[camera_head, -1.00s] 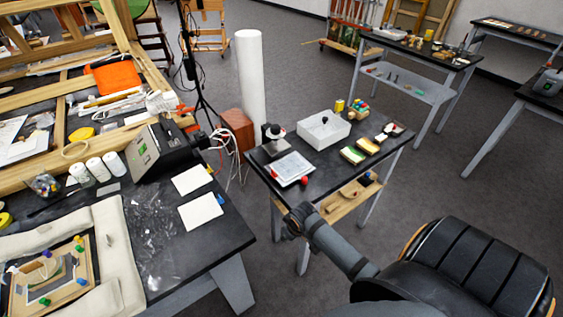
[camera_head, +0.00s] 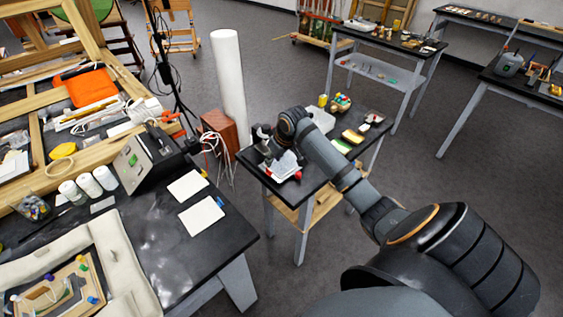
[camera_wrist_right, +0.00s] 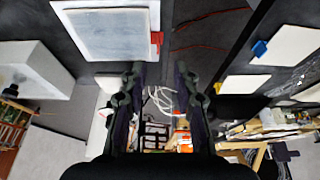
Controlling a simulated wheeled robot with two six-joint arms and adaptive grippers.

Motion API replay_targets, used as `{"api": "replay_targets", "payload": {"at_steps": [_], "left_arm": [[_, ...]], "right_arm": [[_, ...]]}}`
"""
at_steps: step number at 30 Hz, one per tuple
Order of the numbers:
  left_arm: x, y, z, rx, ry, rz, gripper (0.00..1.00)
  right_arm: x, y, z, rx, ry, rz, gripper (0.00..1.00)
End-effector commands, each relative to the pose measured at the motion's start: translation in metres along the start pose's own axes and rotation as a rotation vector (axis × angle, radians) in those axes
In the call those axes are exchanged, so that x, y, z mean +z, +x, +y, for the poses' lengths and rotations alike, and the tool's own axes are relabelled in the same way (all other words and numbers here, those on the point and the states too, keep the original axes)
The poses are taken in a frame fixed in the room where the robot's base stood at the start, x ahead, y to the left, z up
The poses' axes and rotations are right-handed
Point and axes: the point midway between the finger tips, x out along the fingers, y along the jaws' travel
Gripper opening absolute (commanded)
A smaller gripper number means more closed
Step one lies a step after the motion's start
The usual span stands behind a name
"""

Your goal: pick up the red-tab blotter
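The red-tab blotter (camera_head: 287,167) is a pale rectangular pad with a red tab, lying on the small dark-topped table. My right arm partly covers it in the head view. In the right wrist view, the blotter (camera_wrist_right: 112,35) is at the upper left, with its red tab on its right edge. My right gripper (camera_wrist_right: 160,80) is open, with its two fingers apart and nothing visible between them. It appears over the small table, near the blotter and not holding it. My left gripper is not in view.
A white box (camera_head: 322,118) stands behind my right arm on the small table (camera_head: 310,178). Two white pads lie on the left bench: one blue-tabbed (camera_head: 202,217) and another (camera_head: 187,186) behind it. A tall white roll (camera_head: 228,85) stands behind the small table.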

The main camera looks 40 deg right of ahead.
Motion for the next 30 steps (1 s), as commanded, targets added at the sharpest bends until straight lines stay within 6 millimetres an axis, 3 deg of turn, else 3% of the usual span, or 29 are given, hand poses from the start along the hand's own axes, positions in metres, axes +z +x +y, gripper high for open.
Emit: {"api": "replay_targets", "payload": {"at_steps": [4,11,16,21,28,30], "left_arm": [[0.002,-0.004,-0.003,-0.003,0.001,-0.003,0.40],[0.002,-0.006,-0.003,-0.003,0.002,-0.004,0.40],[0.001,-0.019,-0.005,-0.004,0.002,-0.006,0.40],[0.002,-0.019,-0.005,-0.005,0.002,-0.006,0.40],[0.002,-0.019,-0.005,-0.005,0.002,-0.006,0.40],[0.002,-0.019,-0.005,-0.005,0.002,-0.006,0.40]], "right_arm": [[-0.001,0.023,0.000,-0.001,0.003,0.000,0.30],[-0.001,0.033,0.000,0.001,0.000,0.000,0.30],[-0.003,0.058,-0.001,-0.003,0.002,-0.003,0.30],[-0.002,0.081,0.000,0.000,-0.001,-0.001,0.30],[-0.001,0.083,0.000,0.002,-0.002,0.001,0.30],[-0.001,0.083,0.000,0.002,-0.002,0.000,0.21]]}}
